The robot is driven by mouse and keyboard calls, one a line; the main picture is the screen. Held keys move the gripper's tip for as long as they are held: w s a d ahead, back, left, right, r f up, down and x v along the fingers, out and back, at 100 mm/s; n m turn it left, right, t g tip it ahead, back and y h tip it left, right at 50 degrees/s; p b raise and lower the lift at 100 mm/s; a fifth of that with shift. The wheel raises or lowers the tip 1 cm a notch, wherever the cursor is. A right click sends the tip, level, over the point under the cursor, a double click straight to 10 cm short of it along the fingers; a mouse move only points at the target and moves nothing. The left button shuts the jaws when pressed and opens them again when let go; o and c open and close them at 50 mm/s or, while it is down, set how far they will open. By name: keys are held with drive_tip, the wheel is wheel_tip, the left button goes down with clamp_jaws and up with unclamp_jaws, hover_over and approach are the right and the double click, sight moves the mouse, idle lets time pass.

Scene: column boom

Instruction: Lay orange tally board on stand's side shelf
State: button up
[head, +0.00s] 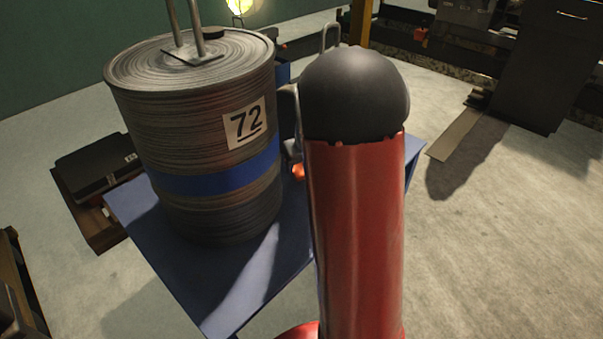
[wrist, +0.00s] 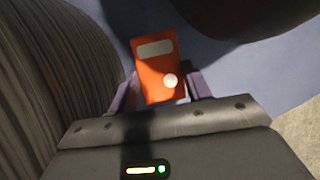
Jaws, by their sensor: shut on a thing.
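The orange tally board (wrist: 157,58) has a pale label strip and a white round spot. My gripper (wrist: 162,88) is shut on its near end, one finger on each side, in the wrist view. A blue surface lies under the board; I cannot tell whether the board touches it. In the head view only a small orange bit (head: 299,173) shows beside my red arm, which hides most of the gripper. The blue stand (head: 215,290) carries a large ribbed drum (head: 190,125) marked 72. I cannot tell for certain which part is the side shelf.
The drum's wall (wrist: 50,70) rises close on the left in the wrist view. A dark rounded thing (wrist: 245,15) fills the top right. A black case (head: 98,168) stands left of the stand. Bare floor (head: 510,220) lies to the right, with a dark cabinet (head: 545,65) behind.

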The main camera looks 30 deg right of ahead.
sight(301, 174)
drive_tip(key=shift+s+f+b, duration=0.1)
drive_tip(key=shift+f+b, duration=0.25)
drive_tip(key=shift+f, duration=1.4)
drive_tip(key=shift+f, duration=0.1)
drive_tip(key=shift+f, duration=0.15)
drive_tip(key=o, duration=1)
drive_tip(key=shift+c, duration=0.2)
